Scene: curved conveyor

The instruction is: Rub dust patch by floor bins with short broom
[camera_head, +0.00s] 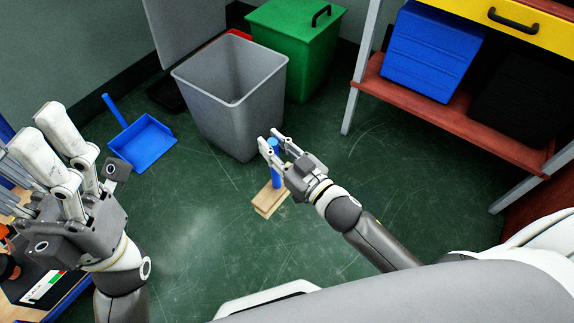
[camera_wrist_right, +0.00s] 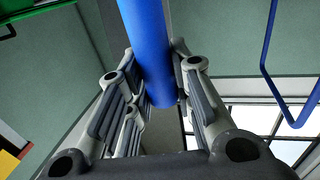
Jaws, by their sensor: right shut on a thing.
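The short broom has a blue handle (camera_head: 276,180) and a pale wooden head (camera_head: 267,203) low at the floor. My right gripper (camera_head: 271,141) is shut on the upper handle. In the right wrist view the blue handle (camera_wrist_right: 148,50) runs between the fingers. A pale, hazy dust patch (camera_head: 200,228) lies on the green floor, left of the broom head. I cannot tell whether the bristles touch the floor. The floor bins are a grey open bin (camera_head: 225,105) just behind the broom and a green lidded bin (camera_head: 297,45). My left gripper (camera_head: 82,140) is open and empty at the left.
A blue dustpan (camera_head: 142,143) lies on the floor left of the grey bin. A shelf unit (camera_head: 440,114) with a blue box (camera_head: 432,52) stands at the right. A cluttered bench edge shows at lower left. Floor around the dust patch is clear.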

